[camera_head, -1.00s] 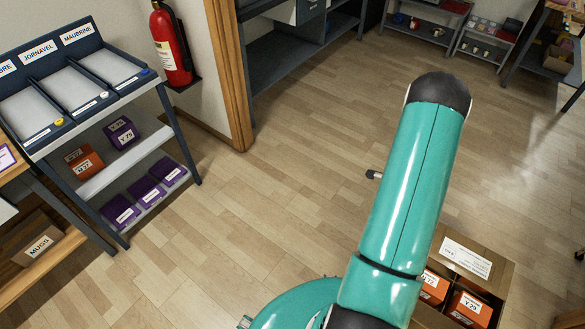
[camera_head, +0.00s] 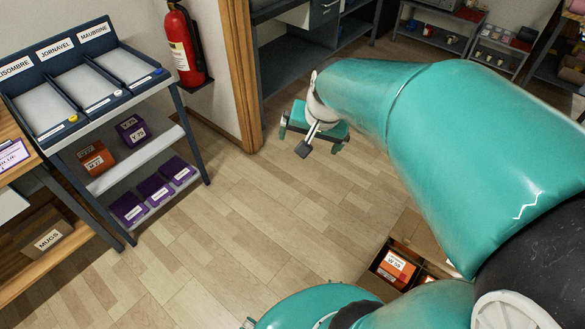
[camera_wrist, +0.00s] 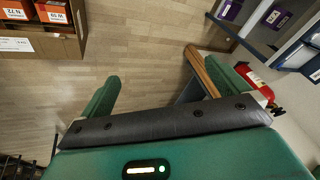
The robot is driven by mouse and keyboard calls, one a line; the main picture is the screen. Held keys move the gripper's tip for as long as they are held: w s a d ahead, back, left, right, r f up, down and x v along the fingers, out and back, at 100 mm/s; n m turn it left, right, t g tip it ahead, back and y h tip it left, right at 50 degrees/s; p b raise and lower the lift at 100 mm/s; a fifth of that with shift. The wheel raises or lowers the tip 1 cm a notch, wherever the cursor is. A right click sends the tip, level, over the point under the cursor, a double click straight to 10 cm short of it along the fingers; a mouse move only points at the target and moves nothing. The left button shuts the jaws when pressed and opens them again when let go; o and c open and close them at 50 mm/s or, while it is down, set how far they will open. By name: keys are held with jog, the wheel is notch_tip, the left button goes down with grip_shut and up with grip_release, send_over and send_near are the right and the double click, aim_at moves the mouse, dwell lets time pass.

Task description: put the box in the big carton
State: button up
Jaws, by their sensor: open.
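The big carton (camera_head: 425,235) stands open on the floor at the lower right of the head view, partly hidden by my arm. Orange boxes with white labels (camera_head: 396,266) sit in its compartments. The carton also shows at the top left of the wrist view (camera_wrist: 62,47), with two orange boxes (camera_wrist: 52,12) in it. On the rack's middle shelf are an orange box (camera_head: 96,159) and a purple box (camera_head: 133,130). Which box the task means is not clear. My gripper (camera_head: 312,138) is open and empty above the floor, away from rack and carton; its fingers show spread in the wrist view (camera_wrist: 168,92).
The rack (camera_head: 160,152) at the left has labelled trays on top and several purple boxes (camera_head: 156,190) on its lower shelf. A fire extinguisher (camera_head: 184,45) hangs by a wooden door frame (camera_head: 240,70). A mugs carton (camera_head: 45,240) is at the lower left. The middle floor is clear.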

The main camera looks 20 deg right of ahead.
jog(key=s+a+r+n, duration=0.2)
jog(key=s+a+n, duration=0.1)
jog(key=s, duration=0.3)
jog(key=s+a+r+n+t, duration=0.1)
jog(key=s+a+r+n, duration=0.2)
jog(key=s+a+n, duration=0.1)
jog(key=shift+s+a+r, duration=0.35)
jog(key=shift+s+a, duration=0.55)
jog(key=shift+a, duration=0.15)
